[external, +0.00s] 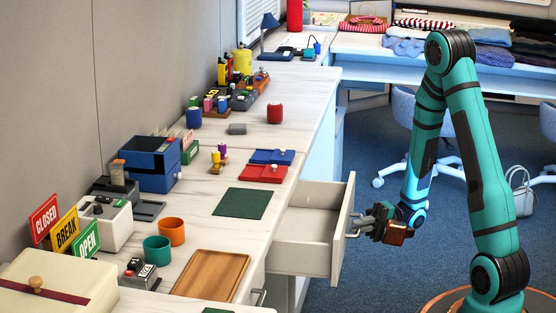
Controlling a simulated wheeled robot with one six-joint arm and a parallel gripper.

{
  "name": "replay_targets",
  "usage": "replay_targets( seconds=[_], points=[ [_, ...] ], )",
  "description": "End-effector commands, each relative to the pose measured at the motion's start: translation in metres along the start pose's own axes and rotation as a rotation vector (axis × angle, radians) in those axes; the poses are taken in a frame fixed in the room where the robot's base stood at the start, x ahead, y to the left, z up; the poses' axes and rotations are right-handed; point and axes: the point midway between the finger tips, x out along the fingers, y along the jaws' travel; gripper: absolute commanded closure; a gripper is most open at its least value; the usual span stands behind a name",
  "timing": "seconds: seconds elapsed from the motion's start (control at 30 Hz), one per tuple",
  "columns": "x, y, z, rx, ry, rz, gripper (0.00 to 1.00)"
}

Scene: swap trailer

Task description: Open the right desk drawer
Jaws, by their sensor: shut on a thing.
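The right desk drawer (300,222) is white and stands well out from the desk front (322,150). Its inside shows and looks empty. A metal handle (354,225) is on its front panel. My gripper (372,224) is at this handle, shut on it, with the fingers partly hidden by the gripper body. My arm reaches to it from the right.
The desk top holds a green mat (243,203), a wooden tray (212,275), an orange cup (171,231) and red and blue trays. A second handle (259,297) is on the desk front nearer the camera. Blue chairs (402,140) stand behind my arm. Carpet around the drawer is clear.

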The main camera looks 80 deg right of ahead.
Motion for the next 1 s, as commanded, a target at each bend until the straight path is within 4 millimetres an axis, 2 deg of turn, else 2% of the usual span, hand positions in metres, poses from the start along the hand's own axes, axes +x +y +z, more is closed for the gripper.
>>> replay_targets(
  seconds=[0.43,0.47,0.57,0.87,1.0],
  points=[
    [-0.0033,0.0001,-0.0039,0.001,0.001,-0.002,1.0],
    [-0.0033,0.0001,-0.0039,0.001,0.001,-0.002,0.87],
    [-0.0032,0.0002,-0.0037,0.001,0.001,-0.002,0.68],
    [-0.0038,0.0006,-0.0034,0.0,0.0,-0.001,0.68],
    [-0.0103,0.0006,-0.0028,0.0,-0.002,-0.001,0.68]
  ],
)
